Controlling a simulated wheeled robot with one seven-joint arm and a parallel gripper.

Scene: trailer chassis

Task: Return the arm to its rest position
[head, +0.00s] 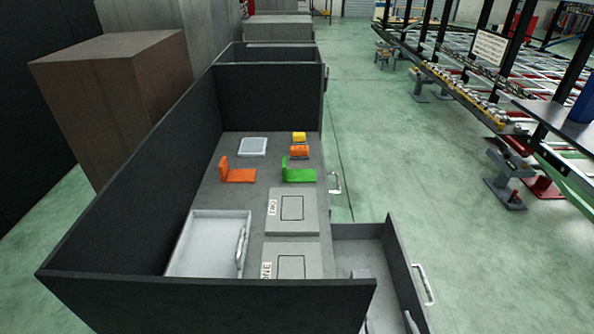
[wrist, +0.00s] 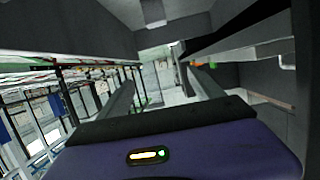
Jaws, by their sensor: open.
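My gripper (wrist: 162,80) shows in the wrist view, with its two grey fingers spread apart and nothing between them. The purple wrist housing, with a small lit display, fills the bottom of that view. My arm and gripper do not show in the head view, so the arm's full pose is hidden. The wrist view looks past dark grey panels, with small orange and green items (wrist: 212,65) beyond the right finger.
A dark-walled bench (head: 214,178) holds an orange bracket (head: 240,175), a green bracket (head: 300,175), small yellow (head: 299,137) and orange blocks (head: 299,152), and a white tray (head: 252,147). An open drawer (head: 378,245) juts right.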

